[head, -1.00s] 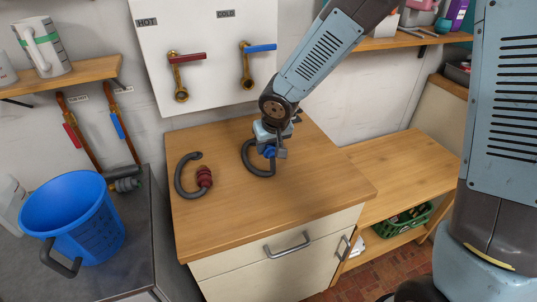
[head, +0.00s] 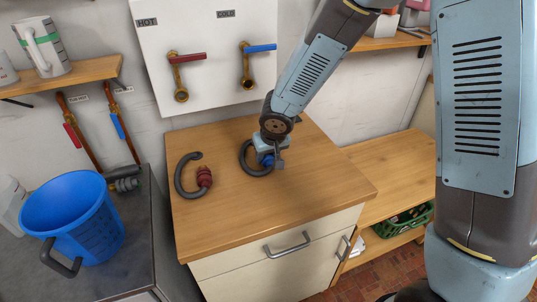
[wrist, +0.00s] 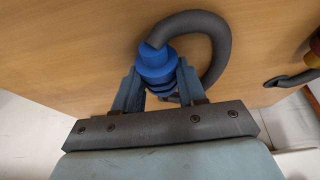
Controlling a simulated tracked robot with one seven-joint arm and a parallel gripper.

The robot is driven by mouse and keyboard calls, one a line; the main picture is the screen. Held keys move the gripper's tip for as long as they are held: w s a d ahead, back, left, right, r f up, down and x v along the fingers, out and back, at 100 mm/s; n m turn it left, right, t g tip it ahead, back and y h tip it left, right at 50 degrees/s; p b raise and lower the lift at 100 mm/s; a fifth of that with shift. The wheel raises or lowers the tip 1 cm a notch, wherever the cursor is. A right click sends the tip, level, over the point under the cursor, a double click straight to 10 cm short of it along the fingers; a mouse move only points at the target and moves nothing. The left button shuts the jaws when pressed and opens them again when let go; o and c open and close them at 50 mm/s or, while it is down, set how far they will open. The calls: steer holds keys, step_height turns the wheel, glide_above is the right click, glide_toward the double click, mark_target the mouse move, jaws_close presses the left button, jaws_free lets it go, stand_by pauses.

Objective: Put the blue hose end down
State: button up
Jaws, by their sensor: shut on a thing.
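The blue hose end (wrist: 157,66) is a ribbed blue coupling on a curled grey hose (wrist: 213,50). My gripper (wrist: 157,82) is shut on the blue coupling, one finger on each side. In the head view my gripper (head: 268,163) is low over the wooden counter top, and the blue coupling shows only partly behind it. The grey hose (head: 243,155) curls out to the left of the gripper, at or close to the wood. I cannot tell whether the coupling touches the counter.
A red hose end (head: 204,177) with its grey hose lies on the counter (head: 290,210) to the left. A blue bucket (head: 72,210) stands at the far left. Red and blue taps are on the wall panel (head: 215,30) behind. The counter's front right is clear.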

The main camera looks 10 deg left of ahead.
steer(key=o, duration=1.2)
steer(key=shift+c, duration=0.2)
steer(key=v, duration=1.2)
steer(key=shift+r, duration=0.1)
steer(key=s+d+r+m+t+h, duration=0.1)
steer(key=d+r+m, duration=0.1)
steer(key=d+r, duration=0.6)
steer(key=s+d+r+m+h, duration=0.1)
steer(key=d+r+h, duration=0.15)
steer(key=d, duration=0.95)
steer(key=s+d+r+m+y, duration=0.1)
steer(key=s+d+r+m, duration=0.2)
steer(key=s+d, duration=0.9)
step_height(320, 180, up, 3)
steer(key=shift+s+d+f+t, duration=0.15)
steer(key=shift+d+t, duration=0.25)
steer(key=shift+d, duration=0.2)
